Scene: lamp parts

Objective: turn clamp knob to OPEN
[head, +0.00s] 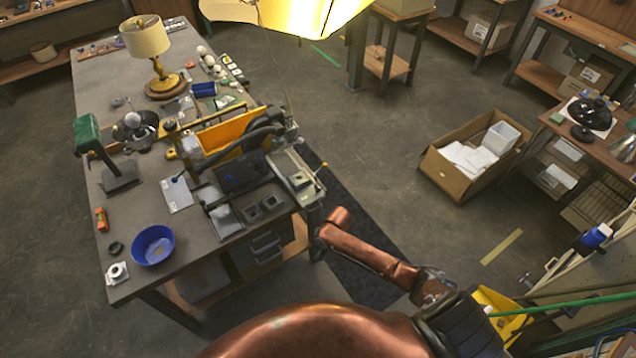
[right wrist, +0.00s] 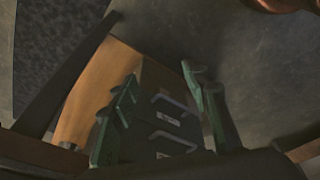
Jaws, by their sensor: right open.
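A clamp-like metal fixture (head: 300,180) sits at the right edge of the workbench in the head view. I cannot read any OPEN marking, and I cannot tell for sure that this is the clamp knob. My right arm (head: 370,256) reaches toward the bench's right side, below and apart from the fixture. My right gripper (right wrist: 160,82) has its green fingers spread and empty in the right wrist view, facing the bench drawers. Its fingers are hard to make out in the head view. My left gripper is not seen.
The workbench (head: 140,205) holds a yellow bin (head: 225,133), a blue bowl (head: 153,245), a lamp (head: 147,45) and small parts. Drawers (head: 266,245) hang under its near right side. A cardboard box (head: 450,168) stands on the floor. A lit lampshade (head: 308,14) hangs overhead.

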